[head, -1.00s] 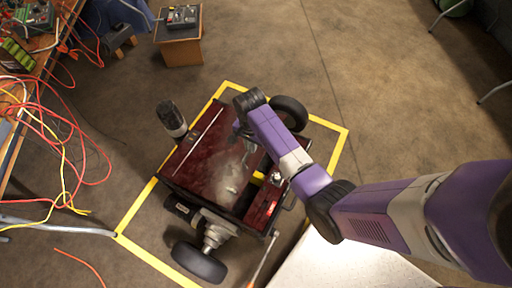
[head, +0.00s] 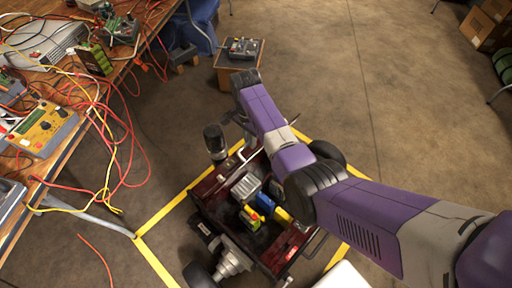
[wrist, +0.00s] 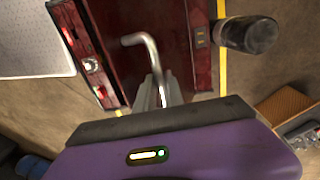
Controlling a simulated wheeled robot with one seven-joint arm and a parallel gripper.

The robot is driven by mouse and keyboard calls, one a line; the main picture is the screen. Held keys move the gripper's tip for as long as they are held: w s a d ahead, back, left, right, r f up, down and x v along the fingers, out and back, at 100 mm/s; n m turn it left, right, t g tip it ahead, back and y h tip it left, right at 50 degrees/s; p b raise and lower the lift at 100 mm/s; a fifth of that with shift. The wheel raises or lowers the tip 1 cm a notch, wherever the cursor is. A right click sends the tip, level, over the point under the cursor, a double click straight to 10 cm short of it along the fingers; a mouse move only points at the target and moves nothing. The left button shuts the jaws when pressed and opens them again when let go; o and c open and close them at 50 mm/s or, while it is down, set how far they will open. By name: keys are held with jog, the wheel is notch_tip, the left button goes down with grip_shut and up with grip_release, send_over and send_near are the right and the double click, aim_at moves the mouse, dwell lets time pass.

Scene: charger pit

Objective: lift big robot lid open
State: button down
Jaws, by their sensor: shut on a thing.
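The big robot (head: 205,205) is a dark red wheeled box on the floor, inside a yellow taped outline. Its lid is raised and seen nearly edge-on behind my arm in the head view. In the wrist view the dark red lid (wrist: 190,50) fills the upper middle, with a bent silver handle (wrist: 148,48) on it. My gripper (wrist: 152,97) is shut on this handle. In the head view my gripper (head: 238,118) is above the box's far side, partly hidden by my wrist. The open box shows a grey finned block (head: 246,187) and blue and yellow parts (head: 254,215).
A black cylinder (head: 215,140) stands at the box's far left corner. A workbench (head: 75,110) with tangled cables is at the left. A small wooden stand (head: 238,68) with a device stands behind. A white surface (head: 345,277) is at the bottom.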

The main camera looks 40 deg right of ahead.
jog(key=shift+w+a+g, duration=0.25)
jog(key=shift+w+g, duration=0.15)
jog(key=shift+w, duration=0.3)
jog(key=c, duration=1.5)
grip_release()
jog(key=shift+o, duration=0.2)
jog(key=shift+w, duration=0.1)
jog(key=shift+r, duration=0.15)
